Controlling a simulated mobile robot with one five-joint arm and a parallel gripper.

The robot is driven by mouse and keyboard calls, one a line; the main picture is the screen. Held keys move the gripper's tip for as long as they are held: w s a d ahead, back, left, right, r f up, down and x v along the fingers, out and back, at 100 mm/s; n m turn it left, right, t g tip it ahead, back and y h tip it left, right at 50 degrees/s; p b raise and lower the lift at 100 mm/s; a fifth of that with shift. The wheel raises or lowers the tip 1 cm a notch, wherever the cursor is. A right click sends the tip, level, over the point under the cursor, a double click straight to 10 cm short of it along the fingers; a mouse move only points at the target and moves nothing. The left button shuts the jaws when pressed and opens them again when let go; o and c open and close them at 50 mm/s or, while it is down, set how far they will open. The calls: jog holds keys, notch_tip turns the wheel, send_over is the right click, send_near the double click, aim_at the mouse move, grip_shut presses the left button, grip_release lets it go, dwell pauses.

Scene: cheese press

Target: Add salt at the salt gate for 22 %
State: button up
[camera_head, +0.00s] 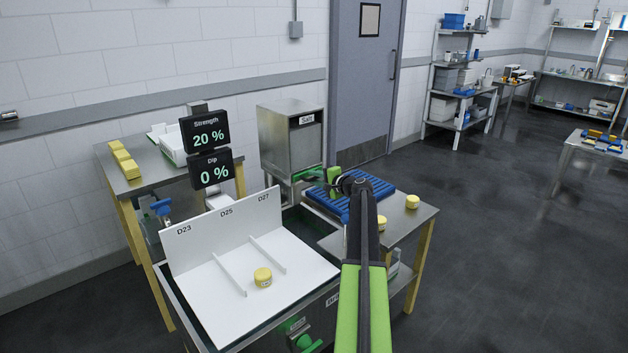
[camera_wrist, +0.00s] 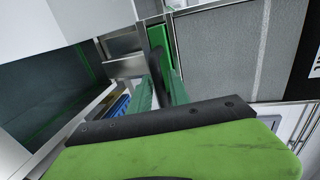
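My gripper (camera_head: 312,175) reaches left to the gate, beneath the box. In the wrist view its two green fingers (camera_wrist: 160,85) lie just at the green plate, with a narrow gap between them. I cannot tell whether they clasp it. The strength display (camera_head: 206,132) reads 20 %, and the dip display (camera_head: 211,170) reads 0 %.
A white board (camera_head: 205,285), marked D23, D25 and D27, lies over the tank with a yellow cheese (camera_head: 263,277) on it. A blue rack (camera_head: 368,190) and two yellow cheeses (camera_head: 412,202) sit on the right table. A side table (camera_head: 150,180) stands left.

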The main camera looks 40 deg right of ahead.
grip_shut()
dwell(1.1)
